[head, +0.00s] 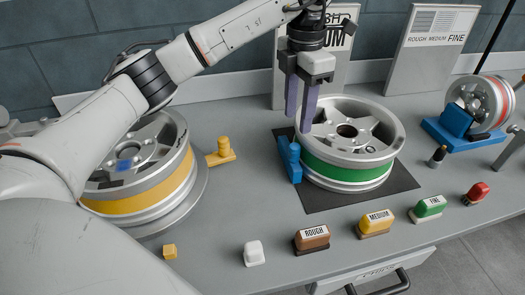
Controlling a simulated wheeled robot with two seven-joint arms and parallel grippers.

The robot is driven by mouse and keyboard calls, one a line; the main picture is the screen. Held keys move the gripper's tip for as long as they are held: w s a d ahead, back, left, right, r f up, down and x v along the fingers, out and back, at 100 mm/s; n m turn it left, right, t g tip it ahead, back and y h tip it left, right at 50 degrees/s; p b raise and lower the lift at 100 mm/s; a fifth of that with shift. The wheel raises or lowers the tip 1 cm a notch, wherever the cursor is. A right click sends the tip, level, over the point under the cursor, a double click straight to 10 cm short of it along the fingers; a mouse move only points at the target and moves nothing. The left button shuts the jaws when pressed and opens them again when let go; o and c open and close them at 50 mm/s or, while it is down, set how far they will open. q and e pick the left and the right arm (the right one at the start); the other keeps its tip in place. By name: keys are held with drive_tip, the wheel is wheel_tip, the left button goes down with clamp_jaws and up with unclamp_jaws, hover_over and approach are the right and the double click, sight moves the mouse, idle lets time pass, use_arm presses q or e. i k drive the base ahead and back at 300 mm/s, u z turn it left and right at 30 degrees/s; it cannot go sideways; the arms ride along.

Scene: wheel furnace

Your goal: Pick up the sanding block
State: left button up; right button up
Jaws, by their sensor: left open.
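Three labelled sanding blocks stand apart along the front of the grey bench: a brown ROUGH block (312,240), a yellow MEDIUM block (376,224) and a green FINE block (428,209). My left gripper (299,122) points down, open, with its two purplish fingers at the left rim of the green-banded wheel (348,172). Nothing shows between the fingers. It is behind and above the blocks, apart from them. Whether the fingers touch the wheel I cannot tell. My right gripper is not in view.
A blue clamp (290,160) stands beside the green-banded wheel on a dark mat (322,203). A yellow-banded wheel (150,200) sits under my left arm. A white block (253,253) and a red piece (476,193) stand near the labelled blocks. Signs (430,55) lean behind.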

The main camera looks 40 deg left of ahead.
sight(313, 240)
drive_tip(key=k, duration=1)
